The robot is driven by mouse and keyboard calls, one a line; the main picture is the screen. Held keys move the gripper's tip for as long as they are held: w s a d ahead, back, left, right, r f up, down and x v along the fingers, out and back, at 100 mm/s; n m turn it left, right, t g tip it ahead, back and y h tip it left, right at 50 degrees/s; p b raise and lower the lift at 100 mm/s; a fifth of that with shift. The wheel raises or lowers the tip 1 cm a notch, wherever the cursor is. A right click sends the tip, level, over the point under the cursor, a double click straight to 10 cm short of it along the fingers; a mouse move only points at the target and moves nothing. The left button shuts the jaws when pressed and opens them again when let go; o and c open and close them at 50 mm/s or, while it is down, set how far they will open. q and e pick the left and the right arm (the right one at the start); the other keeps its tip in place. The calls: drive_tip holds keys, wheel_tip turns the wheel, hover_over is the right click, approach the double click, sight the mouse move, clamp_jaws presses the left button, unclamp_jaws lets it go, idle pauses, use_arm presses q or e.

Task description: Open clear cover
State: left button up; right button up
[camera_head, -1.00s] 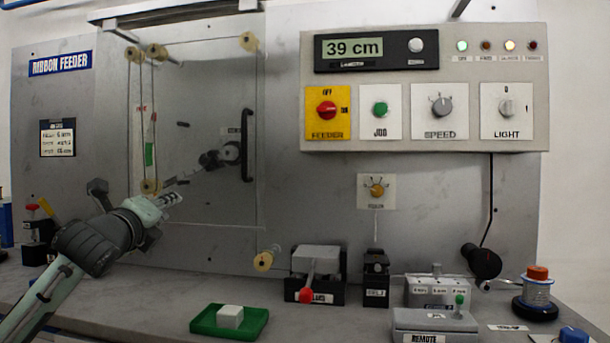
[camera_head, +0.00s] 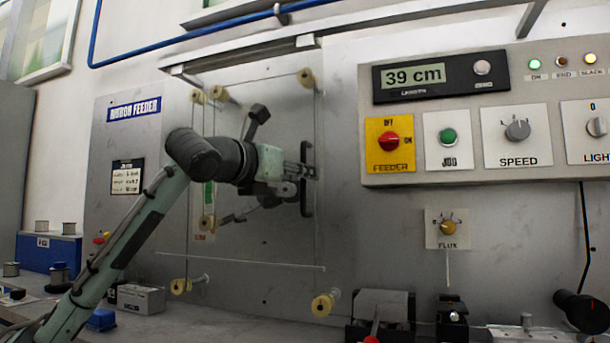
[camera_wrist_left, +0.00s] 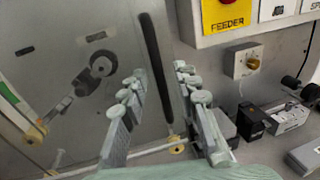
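The clear cover (camera_head: 275,242) is a see-through panel standing shut, as far as I can tell, over rollers on the grey ribbon feeder wall. Its upright black bar handle (camera_head: 307,203) is near the right edge, partly hidden behind my fingers. The handle (camera_wrist_left: 152,50) also shows in the left wrist view, running between the two fingers. My left gripper (camera_head: 308,172) is open at the handle, with one finger on each side in the picture. I cannot tell whether the fingers touch it. My left gripper (camera_wrist_left: 160,80) looks empty there. My right gripper is not in view.
A control panel (camera_head: 470,178) with display, knobs and lights juts out right of the cover. A roller (camera_head: 323,305) sits below the cover's lower right corner. A flux knob plate (camera_head: 447,228) is to the right. Small devices line the bench below.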

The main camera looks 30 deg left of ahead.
use_arm(q)
drive_tip(key=shift+w, duration=0.9)
clamp_jaws()
